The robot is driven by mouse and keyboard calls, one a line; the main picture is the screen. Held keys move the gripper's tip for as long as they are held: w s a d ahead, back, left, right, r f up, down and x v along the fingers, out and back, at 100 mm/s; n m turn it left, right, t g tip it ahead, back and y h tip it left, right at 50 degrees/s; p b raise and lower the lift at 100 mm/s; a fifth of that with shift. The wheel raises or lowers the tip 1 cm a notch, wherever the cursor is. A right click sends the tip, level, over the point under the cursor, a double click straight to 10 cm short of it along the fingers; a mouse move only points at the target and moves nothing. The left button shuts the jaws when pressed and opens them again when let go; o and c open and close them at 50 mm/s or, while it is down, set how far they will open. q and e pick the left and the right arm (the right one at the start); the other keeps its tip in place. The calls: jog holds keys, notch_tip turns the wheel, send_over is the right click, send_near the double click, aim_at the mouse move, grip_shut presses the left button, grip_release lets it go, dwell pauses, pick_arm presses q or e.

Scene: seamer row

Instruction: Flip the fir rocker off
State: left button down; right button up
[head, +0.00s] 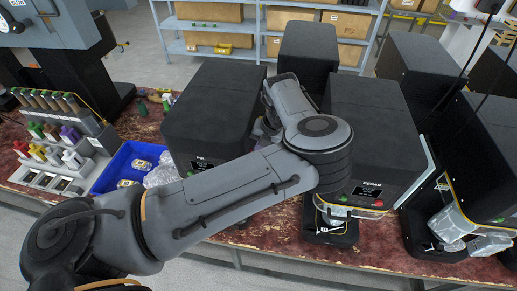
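The fir machine (212,110) is a black, boxy seamer at left centre, with a small dark label panel (207,163) reading FIR on its front. No rocker shows on it; my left arm covers its lower front. My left arm comes in from the lower left and crosses in front of this machine. It bends at the elbow, and its far end goes back into the gap between the fir and cedar machines. My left gripper is hidden there, behind my arm. My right gripper is out of the picture.
The cedar machine (368,125) stands close on the right, with more black machines behind and further right. A blue bin (130,157) of clear packs and a rack (62,150) of coloured-handled items sit left. The gap between the two machines is narrow.

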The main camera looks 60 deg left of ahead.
pick_arm(q)
jog(key=shift+r+p, duration=0.3)
jog(key=shift+r, duration=0.4)
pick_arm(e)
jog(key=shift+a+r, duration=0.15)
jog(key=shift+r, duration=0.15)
pick_arm(q)
jog(key=shift+w, duration=0.1)
